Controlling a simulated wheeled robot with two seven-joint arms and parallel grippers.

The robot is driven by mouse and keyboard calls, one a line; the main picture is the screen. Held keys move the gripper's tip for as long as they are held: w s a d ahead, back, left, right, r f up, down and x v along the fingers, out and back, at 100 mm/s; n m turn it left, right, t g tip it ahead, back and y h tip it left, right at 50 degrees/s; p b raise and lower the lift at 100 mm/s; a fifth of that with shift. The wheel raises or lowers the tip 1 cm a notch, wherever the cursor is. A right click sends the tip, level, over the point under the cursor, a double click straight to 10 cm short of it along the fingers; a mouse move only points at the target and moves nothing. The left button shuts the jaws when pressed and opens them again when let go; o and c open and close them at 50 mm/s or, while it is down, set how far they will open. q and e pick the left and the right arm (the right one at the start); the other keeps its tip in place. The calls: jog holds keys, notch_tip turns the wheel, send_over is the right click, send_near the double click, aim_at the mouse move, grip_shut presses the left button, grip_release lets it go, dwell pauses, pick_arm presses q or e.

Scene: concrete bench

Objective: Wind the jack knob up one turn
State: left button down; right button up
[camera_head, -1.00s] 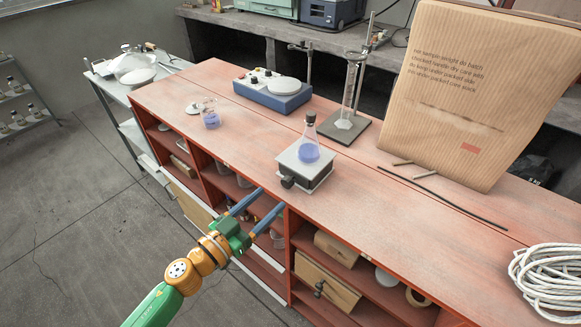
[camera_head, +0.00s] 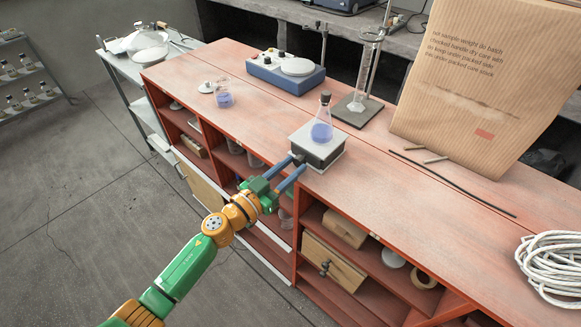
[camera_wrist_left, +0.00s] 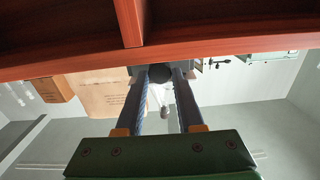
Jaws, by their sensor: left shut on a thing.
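The lab jack (camera_head: 326,150) is a low block with a pale top plate and dark sides, near the front edge of the red bench. A stoppered flask (camera_head: 321,131) with blue liquid stands upright on its plate. My left gripper (camera_head: 299,164) reaches up from the front, its two blue fingers at the jack's front left side. It is shut on the dark jack knob (camera_wrist_left: 160,73), which shows between the fingertips in the left wrist view. In the head view the fingers mostly hide the knob. My right gripper is in neither view.
Open shelves sit below the bench edge.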

pick_arm(q)
jog(key=shift+m, duration=1.2)
jog(key=m, duration=0.3)
jog(key=c, duration=0.5)
grip_release()
jog(key=shift+d, duration=0.1)
